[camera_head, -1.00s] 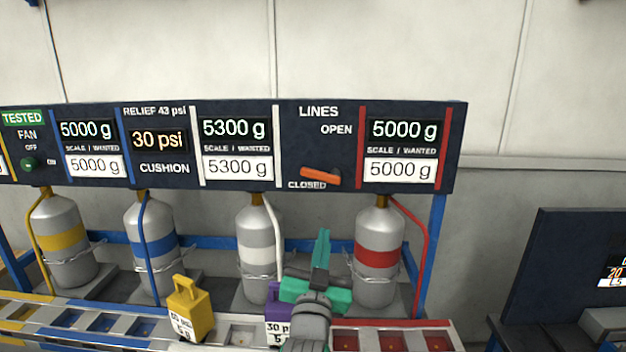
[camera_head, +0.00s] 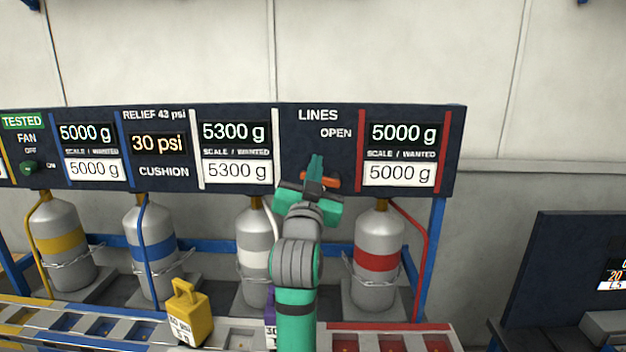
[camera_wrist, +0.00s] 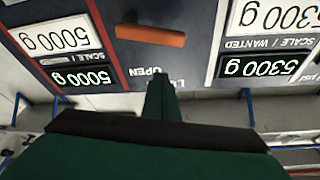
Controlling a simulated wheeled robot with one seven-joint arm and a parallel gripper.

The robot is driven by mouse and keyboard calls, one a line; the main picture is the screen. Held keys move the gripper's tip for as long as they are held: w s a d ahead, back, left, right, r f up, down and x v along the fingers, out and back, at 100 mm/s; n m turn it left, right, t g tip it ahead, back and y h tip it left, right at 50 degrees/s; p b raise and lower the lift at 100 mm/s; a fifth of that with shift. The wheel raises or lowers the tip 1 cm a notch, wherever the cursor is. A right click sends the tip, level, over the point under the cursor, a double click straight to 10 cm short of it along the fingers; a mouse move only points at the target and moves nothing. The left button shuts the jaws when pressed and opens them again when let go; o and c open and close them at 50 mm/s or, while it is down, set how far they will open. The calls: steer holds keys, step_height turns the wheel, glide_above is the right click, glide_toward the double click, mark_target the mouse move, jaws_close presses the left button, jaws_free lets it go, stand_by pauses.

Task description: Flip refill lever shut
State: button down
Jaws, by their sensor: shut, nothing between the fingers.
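The orange refill lever (camera_head: 331,182) is on the dark LINES panel. It lies nearly level, tilted slightly down to the right, low on the panel and below the OPEN label. My green gripper (camera_head: 315,162) is shut and empty, in front of the panel, and covers part of the lever and the CLOSED label. In the wrist view, which shows the panel upside down, the whole lever (camera_wrist: 150,35) is visible beyond the shut fingertips (camera_wrist: 160,78). I cannot tell for sure whether the fingers touch it.
Displays flank the lever, reading 5300 g (camera_head: 232,132) and 5000 g (camera_head: 403,133). A red hose (camera_head: 426,250) runs at right. A yellow weight (camera_head: 188,313) stands at lower left.

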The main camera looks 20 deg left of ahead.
steer(key=shift+w+a+f, duration=0.35)
steer(key=shift+w+f, duration=0.2)
steer(key=shift+f, duration=0.25)
steer(key=shift+w+a+f, duration=0.35)
steer(key=shift+w+f, duration=0.15)
steer(key=shift+f, duration=0.25)
steer(key=shift+a, duration=0.1)
